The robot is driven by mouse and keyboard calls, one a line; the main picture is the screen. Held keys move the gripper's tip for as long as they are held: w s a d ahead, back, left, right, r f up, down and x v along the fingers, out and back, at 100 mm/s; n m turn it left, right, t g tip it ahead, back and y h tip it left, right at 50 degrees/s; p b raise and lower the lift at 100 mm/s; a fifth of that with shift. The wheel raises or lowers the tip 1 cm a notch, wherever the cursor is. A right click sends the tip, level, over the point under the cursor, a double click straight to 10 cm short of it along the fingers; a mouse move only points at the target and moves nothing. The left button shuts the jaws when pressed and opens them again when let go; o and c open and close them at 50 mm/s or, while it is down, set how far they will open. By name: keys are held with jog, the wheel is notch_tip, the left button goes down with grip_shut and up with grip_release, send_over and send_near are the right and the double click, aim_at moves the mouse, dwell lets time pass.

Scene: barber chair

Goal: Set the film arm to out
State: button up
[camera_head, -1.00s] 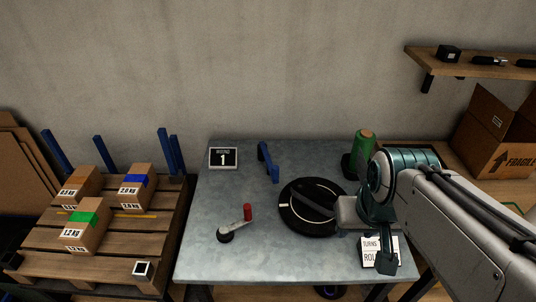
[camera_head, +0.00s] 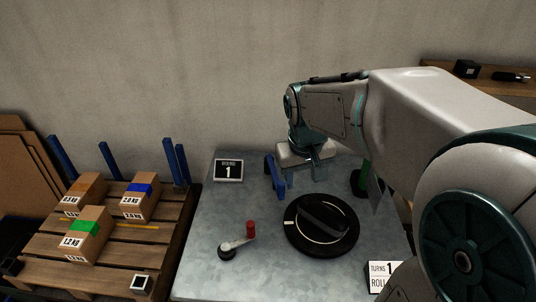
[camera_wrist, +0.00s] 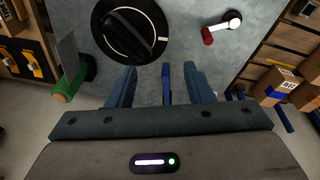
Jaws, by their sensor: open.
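The tabletop carries a blue lever (camera_head: 280,185), partly hidden behind my gripper in the head view. I cannot tell for sure which part is the film arm. My gripper (camera_wrist: 160,72) is open, above the back of the table and facing down. In the wrist view the blue lever (camera_wrist: 166,80) lies between its two fingers. I cannot see contact.
A black round dial (camera_head: 321,224) lies right of a crank with a red knob (camera_head: 250,229). A small display reading 1 (camera_head: 229,170) stands at the back left. A sign (camera_head: 382,275) is at the front right. A pallet with boxes (camera_head: 170,210) stands left.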

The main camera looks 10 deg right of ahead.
jog(key=w+f+n+g, duration=0.1)
jog(key=w+f, duration=0.4)
jog(key=w, duration=0.8)
jog(key=g, duration=0.1)
send_over(281, 183)
notch_tip(281, 183, down, 8)
jog(key=shift+y, duration=0.4)
notch_tip(281, 183, down, 14)
jog(key=shift+r+p, duration=0.2)
jog(key=shift+p, duration=0.8)
grip_shut()
